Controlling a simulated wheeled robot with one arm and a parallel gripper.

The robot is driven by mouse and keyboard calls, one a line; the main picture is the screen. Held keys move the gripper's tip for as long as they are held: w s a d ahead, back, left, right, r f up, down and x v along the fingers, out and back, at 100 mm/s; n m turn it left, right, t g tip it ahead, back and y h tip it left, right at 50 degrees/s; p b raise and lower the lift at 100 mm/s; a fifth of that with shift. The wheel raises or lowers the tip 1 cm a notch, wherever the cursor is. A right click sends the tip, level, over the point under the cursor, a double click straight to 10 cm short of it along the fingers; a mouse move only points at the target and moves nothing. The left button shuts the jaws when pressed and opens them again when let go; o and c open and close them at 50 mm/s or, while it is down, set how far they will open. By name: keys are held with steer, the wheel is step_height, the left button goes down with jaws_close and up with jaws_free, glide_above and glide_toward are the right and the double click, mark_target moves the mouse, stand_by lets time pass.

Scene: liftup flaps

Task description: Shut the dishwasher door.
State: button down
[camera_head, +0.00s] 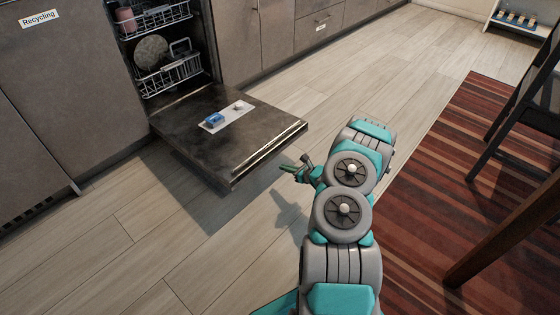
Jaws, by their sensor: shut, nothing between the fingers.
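The dishwasher door (185,133) is folded down, lying about level above the floor, with its inner face up. A white panel with a blue piece (214,119) is on that face. The dishwasher's opening (168,45) is behind it, with two racks of dishes inside.
Grey cabinets (60,90) stand on the left, one labelled Recycling, and drawers (320,25) continue at the back. A striped rug (450,190), a chair (515,110) and a wooden table leg (500,235) are on the right. The wooden floor (130,250) in front is clear.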

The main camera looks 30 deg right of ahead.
steer(key=x, duration=0.3)
steer(key=shift+f, duration=0.1)
steer(key=shift+w+r, duration=0.2)
steer(key=shift+r, duration=1.85)
steer(key=shift+a, duration=0.1)
